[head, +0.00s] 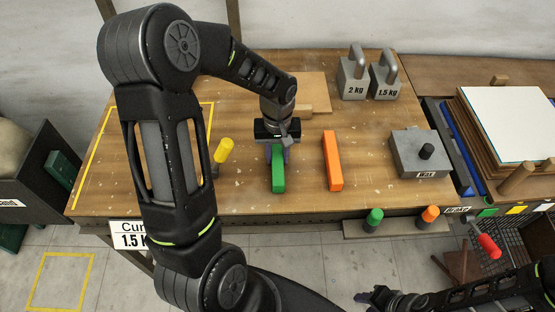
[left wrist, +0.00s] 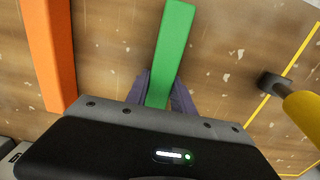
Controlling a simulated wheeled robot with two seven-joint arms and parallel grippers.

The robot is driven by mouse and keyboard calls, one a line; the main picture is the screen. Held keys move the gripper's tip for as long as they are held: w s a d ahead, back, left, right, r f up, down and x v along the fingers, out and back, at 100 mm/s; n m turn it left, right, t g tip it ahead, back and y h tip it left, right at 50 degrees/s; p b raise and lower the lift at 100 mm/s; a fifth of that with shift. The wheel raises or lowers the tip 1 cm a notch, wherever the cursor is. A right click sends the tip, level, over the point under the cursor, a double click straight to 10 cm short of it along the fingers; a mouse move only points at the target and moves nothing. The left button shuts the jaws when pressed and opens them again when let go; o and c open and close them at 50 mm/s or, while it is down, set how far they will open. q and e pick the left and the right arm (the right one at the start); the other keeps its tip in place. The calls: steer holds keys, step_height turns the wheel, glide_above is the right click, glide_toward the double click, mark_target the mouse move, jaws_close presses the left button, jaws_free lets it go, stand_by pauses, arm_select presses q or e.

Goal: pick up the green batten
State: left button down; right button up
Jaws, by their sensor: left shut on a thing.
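The green batten (head: 278,176) lies on the wooden table, pointing toward the front edge in the head view. My left gripper (head: 277,152) is over its far part, with a finger on each side, shut on it. In the left wrist view the green batten (left wrist: 172,50) runs up from between the purple-grey fingers (left wrist: 158,95). I cannot tell whether it is lifted off the table. My right arm shows at the lower right of the head view, and its gripper (head: 375,297) is only partly seen, low beyond the table's front edge.
An orange batten (head: 332,160) lies to the right of the green one. A yellow-handled tool (head: 223,151) stands to the left. A grey block with a black knob (head: 419,155) and two weights (head: 353,75) are farther right. Green and orange knobs (head: 374,217) line the front edge.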

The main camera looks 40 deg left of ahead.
mark_target(278, 154)
arm_select(q)
step_height(278, 154, up, 10)
steer(key=shift+r+b, duration=0.1)
steer(key=shift+b, duration=0.3)
stand_by(0.3)
stand_by(0.4)
